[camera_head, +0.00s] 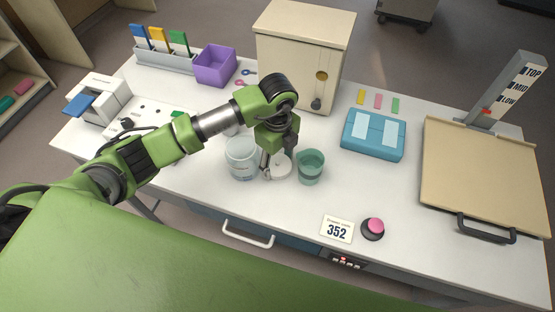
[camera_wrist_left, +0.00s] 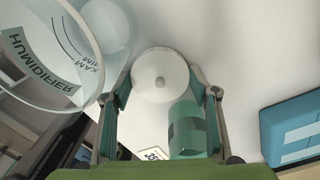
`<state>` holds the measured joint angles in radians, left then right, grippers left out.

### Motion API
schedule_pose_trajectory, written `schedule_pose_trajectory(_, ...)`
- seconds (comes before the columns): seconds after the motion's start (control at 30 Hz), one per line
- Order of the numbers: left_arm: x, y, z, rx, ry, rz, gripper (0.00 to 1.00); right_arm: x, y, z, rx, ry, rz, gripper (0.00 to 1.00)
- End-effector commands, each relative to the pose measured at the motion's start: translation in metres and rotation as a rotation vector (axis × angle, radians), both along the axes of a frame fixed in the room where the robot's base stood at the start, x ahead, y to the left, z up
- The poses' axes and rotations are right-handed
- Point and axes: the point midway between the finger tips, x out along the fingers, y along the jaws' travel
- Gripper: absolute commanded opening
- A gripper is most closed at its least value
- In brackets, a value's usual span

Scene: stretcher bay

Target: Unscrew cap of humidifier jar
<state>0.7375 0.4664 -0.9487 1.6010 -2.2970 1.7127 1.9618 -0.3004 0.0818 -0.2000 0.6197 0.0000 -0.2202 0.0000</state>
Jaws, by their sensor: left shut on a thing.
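The humidifier jar (camera_head: 241,160) is clear and stands upright on the white table. In the left wrist view the jar (camera_wrist_left: 50,62) shows its label and an open rim with no cap on it. A round white cap (camera_head: 281,170) with a small central knob is to the right of the jar, apart from it; it also shows in the left wrist view (camera_wrist_left: 160,76). My left gripper (camera_head: 278,166) is shut on the cap, its fingers (camera_wrist_left: 164,95) on either side. Whether the cap touches the table is unclear. My right gripper is not in view.
A teal cup (camera_head: 310,166) stands close to the right of the cap. A cream cabinet (camera_head: 300,60) is behind. A blue case (camera_head: 373,135), a 352 card (camera_head: 337,229) and a pink button (camera_head: 374,227) lie to the right. The table front between cap and card is clear.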

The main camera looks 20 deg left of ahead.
Motion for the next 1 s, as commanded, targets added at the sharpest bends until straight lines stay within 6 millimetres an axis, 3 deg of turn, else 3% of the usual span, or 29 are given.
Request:
schedule_pose_trajectory(0.13,0.0,0.0,-0.004,0.0,0.0,0.0,0.29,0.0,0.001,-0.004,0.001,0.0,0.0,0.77)
schedule_pose_trajectory(0.17,0.0,0.0,-0.004,0.0,0.0,0.0,0.57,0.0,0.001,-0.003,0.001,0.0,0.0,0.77)
schedule_pose_trajectory(0.2,0.0,0.0,-0.003,0.0,0.0,0.0,0.67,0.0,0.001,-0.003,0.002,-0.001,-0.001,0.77)
schedule_pose_trajectory(0.23,0.0,0.0,-0.003,0.0,0.0,0.0,0.71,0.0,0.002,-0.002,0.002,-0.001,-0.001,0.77)
schedule_pose_trajectory(0.67,0.001,0.0,0.003,-0.001,-0.002,0.0,0.71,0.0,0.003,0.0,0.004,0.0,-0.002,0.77)
schedule_pose_trajectory(0.77,0.002,0.0,0.016,-0.002,-0.004,-0.001,0.71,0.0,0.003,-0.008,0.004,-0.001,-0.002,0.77)
schedule_pose_trajectory(1.0,0.002,-0.001,0.068,-0.002,-0.007,-0.002,0.71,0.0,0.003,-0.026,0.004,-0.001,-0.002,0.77)
